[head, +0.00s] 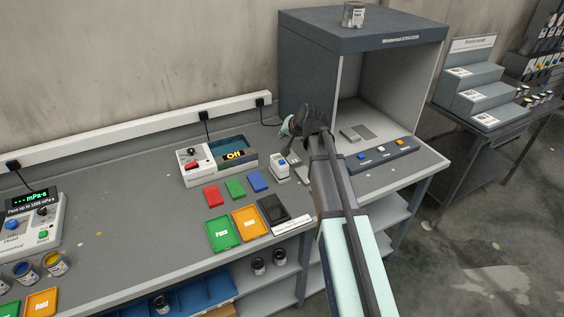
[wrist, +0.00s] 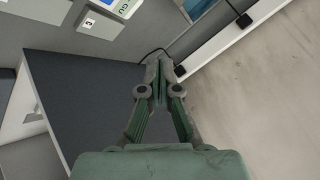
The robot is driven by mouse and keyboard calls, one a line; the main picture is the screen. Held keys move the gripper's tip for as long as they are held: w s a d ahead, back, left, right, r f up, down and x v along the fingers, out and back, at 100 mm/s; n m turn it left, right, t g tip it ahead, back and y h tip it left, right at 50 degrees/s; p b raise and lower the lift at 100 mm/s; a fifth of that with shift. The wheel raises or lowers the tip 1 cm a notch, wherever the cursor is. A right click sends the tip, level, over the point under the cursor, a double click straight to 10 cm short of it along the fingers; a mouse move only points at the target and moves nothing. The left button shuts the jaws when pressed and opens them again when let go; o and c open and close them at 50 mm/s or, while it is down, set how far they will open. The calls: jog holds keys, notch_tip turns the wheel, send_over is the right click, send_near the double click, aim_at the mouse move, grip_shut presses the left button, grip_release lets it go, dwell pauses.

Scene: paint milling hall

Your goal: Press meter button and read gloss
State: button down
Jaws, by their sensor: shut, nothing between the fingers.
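The small white device that looks like the gloss meter (head: 279,172) stands on the grey bench, just left of my arm. In the wrist view a white device with a "GU" label (wrist: 121,9) shows at the top edge, partly cut off; I cannot read a gloss value or make out its button. My gripper (head: 303,121) is above the bench at the booth's left opening, behind and above the meter and apart from it. In the wrist view its fingers (wrist: 160,70) are together and empty.
A grey viewing booth (head: 361,44) with a can (head: 353,14) on top stands right of my gripper. A white instrument showing "Off" (head: 197,168), coloured plates, and Pass (head: 223,233) and Hold (head: 250,222) trays lie left. A white cable rail (head: 140,131) runs along the wall.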

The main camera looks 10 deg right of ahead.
aim_at(283, 162)
jog(key=shift+f+b, duration=2.15)
jog(key=shift+f, duration=2.15)
jog(key=shift+f+b, duration=0.3)
jog(key=shift+f, duration=0.1)
jog(key=shift+f+b, duration=0.3)
jog(key=shift+f, duration=0.15)
jog(key=shift+r, duration=0.2)
jog(key=shift+r+p, duration=0.45)
jog(key=shift+r, duration=0.3)
jog(key=shift+r+p, duration=1.3)
jog(key=shift+r, duration=1.2)
